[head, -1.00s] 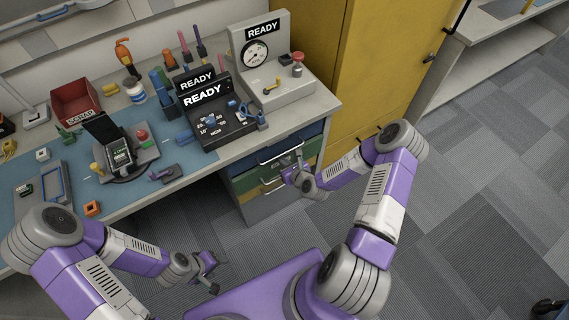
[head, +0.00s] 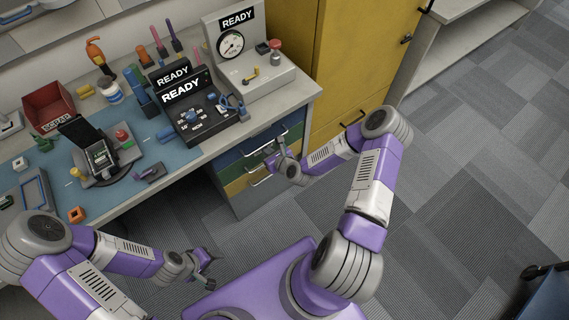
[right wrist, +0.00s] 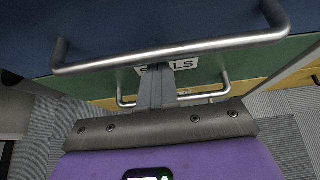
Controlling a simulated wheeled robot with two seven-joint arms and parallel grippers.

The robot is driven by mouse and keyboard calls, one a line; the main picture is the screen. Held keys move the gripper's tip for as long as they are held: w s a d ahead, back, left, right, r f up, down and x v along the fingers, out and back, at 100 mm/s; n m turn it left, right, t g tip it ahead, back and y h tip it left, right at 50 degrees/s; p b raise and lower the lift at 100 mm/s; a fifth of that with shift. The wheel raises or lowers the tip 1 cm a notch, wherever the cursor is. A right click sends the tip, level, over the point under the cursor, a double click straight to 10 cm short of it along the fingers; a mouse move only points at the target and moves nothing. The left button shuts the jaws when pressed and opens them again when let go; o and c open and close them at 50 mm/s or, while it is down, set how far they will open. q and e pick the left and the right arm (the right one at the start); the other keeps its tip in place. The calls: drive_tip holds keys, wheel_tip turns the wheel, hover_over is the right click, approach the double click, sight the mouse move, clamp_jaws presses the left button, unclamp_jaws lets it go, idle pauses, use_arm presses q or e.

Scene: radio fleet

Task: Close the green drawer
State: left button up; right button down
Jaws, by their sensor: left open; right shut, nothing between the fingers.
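The desk's drawer stack shows a blue drawer front (head: 290,134) on top, the green drawer (head: 228,162) under it and a yellow front (head: 235,188) below. The green front (right wrist: 100,87) also shows in the right wrist view, with a white label partly hidden. My right gripper (head: 277,153) is at the stack's front. In the right wrist view its closed, empty fingers (right wrist: 155,88) point at the green front, just below a metal bar handle (right wrist: 170,49). I cannot tell contact or how far the green drawer stands out. My left gripper (head: 208,264) is open and empty, away from the desk.
A yellow cabinet (head: 355,65) stands right of the drawers. The desk top holds READY testers (head: 185,105), a gauge box (head: 240,65), a red scrap bin (head: 48,108) and small parts. A lower handle (right wrist: 172,101) shows beneath the fingers. Carpet at the right is mostly free.

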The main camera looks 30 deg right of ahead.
use_arm(q)
drive_tip(key=r+p, duration=0.2)
drive_tip(key=s+r, duration=0.1)
drive_tip(key=shift+d+p, duration=0.25)
drive_tip(key=shift+p, duration=0.15)
use_arm(e)
drive_tip(key=s+f+v, duration=0.1)
drive_tip(key=v, duration=1.1)
drive_tip(key=shift+s, duration=0.25)
drive_tip(key=shift+d, duration=0.15)
drive_tip(key=s+a+f+n+g+y, duration=0.1)
drive_tip(key=s+a+f+n+g, duration=0.2)
drive_tip(key=n, duration=1.3)
drive_tip(key=s+a+f+n+g+y, duration=0.2)
drive_tip(key=s+a+n+g, duration=0.6)
drive_tip(key=a+n, duration=0.5)
drive_tip(key=s+f+n, duration=0.1)
drive_tip(key=s+n, duration=0.1)
drive_tip(key=shift+n, duration=0.4)
